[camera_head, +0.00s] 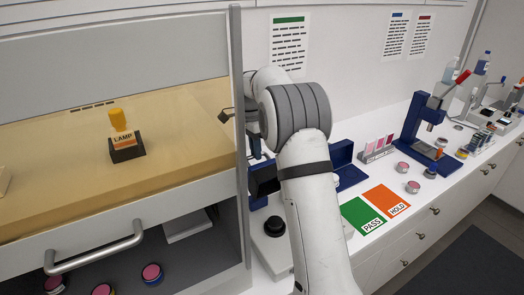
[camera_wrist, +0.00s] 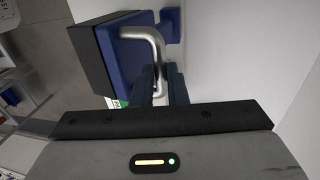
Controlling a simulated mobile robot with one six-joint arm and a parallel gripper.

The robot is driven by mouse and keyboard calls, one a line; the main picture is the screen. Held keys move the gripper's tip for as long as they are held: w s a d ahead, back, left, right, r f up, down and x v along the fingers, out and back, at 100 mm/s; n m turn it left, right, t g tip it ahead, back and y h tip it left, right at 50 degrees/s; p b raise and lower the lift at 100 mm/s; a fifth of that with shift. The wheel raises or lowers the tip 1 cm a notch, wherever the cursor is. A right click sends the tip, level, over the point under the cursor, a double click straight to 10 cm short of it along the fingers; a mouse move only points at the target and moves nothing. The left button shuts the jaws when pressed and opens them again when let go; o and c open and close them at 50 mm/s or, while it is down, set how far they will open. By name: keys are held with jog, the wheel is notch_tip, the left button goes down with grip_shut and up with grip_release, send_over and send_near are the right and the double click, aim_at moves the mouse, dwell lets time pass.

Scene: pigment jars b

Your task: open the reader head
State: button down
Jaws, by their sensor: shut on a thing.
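The reader head is a blue block with a dark side (camera_wrist: 112,45) in the wrist view, with a bent silver handle (camera_wrist: 150,33). My gripper (camera_wrist: 161,78) is shut on the lower end of that handle. In the head view, a dark and blue part (camera_head: 264,181) that looks like the reader shows beside my arm. My arm hides much of it, and my gripper is mostly hidden there too. I cannot tell how far the head is raised.
A green PASS card (camera_head: 363,216) and an orange HOLD card (camera_head: 386,201) lie on the white bench. A round black knob (camera_head: 274,226) is near the front. A cabinet with a lamp switch (camera_head: 126,148) stands close at left. Small jars (camera_head: 413,187) and a blue stand (camera_head: 416,125) are at right.

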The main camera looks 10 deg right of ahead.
jog(key=shift+w+a+f+g+p, duration=0.2)
jog(key=shift+w+f+g, duration=0.25)
jog(key=shift+w, duration=0.1)
jog(key=shift+w+a+f+g+p, duration=0.2)
jog(key=shift+w+f+g, duration=0.15)
jog(key=shift+w+g, duration=0.15)
jog(key=c, duration=1.8)
grip_release()
jog(key=shift+c, duration=0.2)
jog(key=o, duration=0.3)
jog(key=shift+w, duration=0.3)
jog(key=shift+o, duration=0.4)
jog(key=shift+s+r, duration=0.15)
jog(key=shift+r, duration=0.05)
jog(key=v, duration=0.7)
jog(key=shift+r+h, duration=0.3)
jog(key=shift+r, duration=0.1)
